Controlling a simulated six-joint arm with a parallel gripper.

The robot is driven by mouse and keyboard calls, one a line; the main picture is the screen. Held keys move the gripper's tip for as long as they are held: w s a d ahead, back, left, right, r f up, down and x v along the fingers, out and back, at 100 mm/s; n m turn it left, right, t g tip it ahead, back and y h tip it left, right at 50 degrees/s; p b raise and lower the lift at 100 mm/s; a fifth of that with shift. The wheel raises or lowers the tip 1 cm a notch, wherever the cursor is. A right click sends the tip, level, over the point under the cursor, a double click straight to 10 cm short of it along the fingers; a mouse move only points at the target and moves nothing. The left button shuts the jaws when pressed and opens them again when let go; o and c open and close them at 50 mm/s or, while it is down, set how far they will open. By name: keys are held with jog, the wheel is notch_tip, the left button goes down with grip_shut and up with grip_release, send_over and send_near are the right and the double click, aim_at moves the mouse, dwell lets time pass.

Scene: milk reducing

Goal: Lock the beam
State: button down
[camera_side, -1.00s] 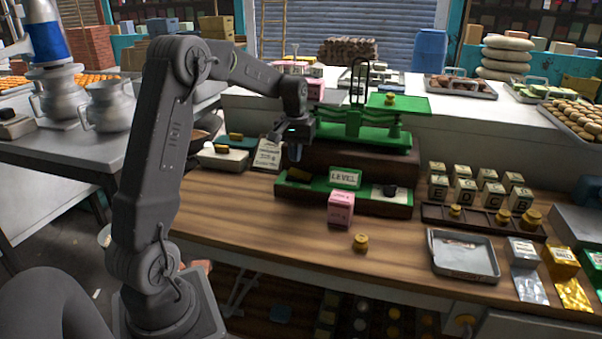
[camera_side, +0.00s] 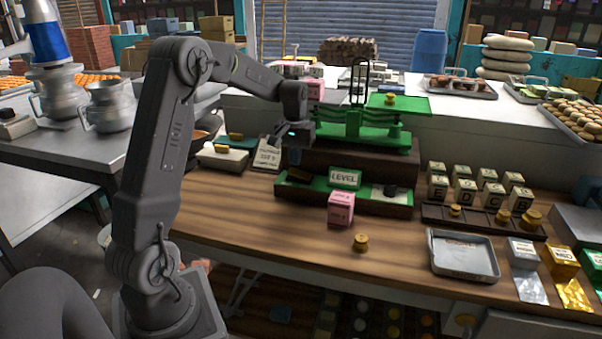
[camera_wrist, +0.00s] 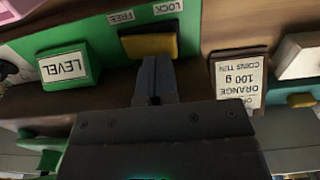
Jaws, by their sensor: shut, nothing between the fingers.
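The green balance scale (camera_side: 350,131) stands on a dark plinth, with its beam (camera_side: 378,115) and right pan (camera_side: 415,105) visible; my arm hides part of its left side. In front is a green panel (camera_side: 318,188) with a LEVEL sign (camera_side: 345,177). A yellow and dark lever (camera_wrist: 148,46) sits on the panel beside FREE (camera_wrist: 121,17) and LOCK (camera_wrist: 168,7) labels in the upside-down wrist view; I cannot tell which setting it has. My gripper (camera_wrist: 155,64) is shut and empty, its tips close to the lever; contact is unclear. It also shows in the side view (camera_side: 294,158).
A pink box (camera_side: 341,208) stands before the panel, with a brass weight (camera_side: 360,242) near it. An ORANGE 100 g card (camera_wrist: 238,80) stands beside the gripper. A grey tray (camera_side: 464,256) and lettered blocks (camera_side: 466,190) are to the right. The front left bench is clear.

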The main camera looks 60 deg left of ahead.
aim_at(296, 171)
jog(key=shift+f, duration=1.4)
dwell(0.5)
jog(key=shift+r, duration=3.55)
jog(key=shift+d, duration=0.1)
jog(key=s+d+r+m+t, duration=0.1)
jog(key=d+r, duration=0.2)
jog(key=d, duration=0.2)
jog(key=s+d+r+m, duration=0.2)
jog(key=d, duration=0.4)
jog(key=s+d+m+t, duration=0.4)
jog(key=s+d+m, duration=0.2)
jog(key=s+d, duration=1)
jog(key=shift+d+f+t, duration=0.3)
jog(key=shift+d, duration=0.15)
jog(key=shift+s, duration=0.1)
